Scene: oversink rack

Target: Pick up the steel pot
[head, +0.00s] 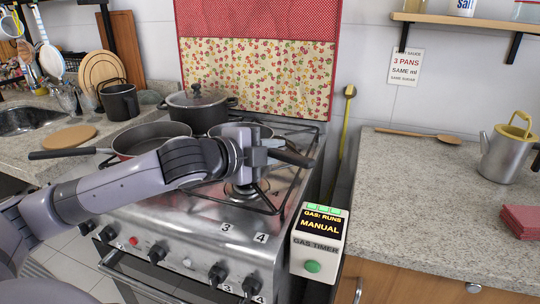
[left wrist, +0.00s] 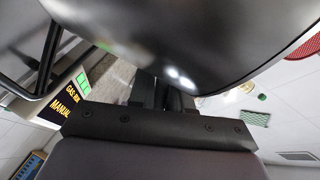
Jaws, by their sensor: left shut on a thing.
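The steel pot (head: 264,131) sits at the back right of the stove, mostly hidden behind my left gripper. Its rim shows above the gripper, and a dark handle (head: 292,157) sticks out to the right. My left gripper (head: 266,155) is shut on the handle, close to the pot's side. In the left wrist view a large dark, shiny rounded side (left wrist: 190,35) fills the top, just beyond my left fingers (left wrist: 163,95). The pot's inside and its base are hidden. My right gripper is in neither view.
A lidded dark pot (head: 198,105) stands behind on the stove, and a frying pan (head: 150,138) is at the left. A gas timer box (head: 318,240) stands at the stove's right. A kettle (head: 503,152) and a wooden spoon (head: 415,135) lie on the mostly clear right counter (head: 420,210).

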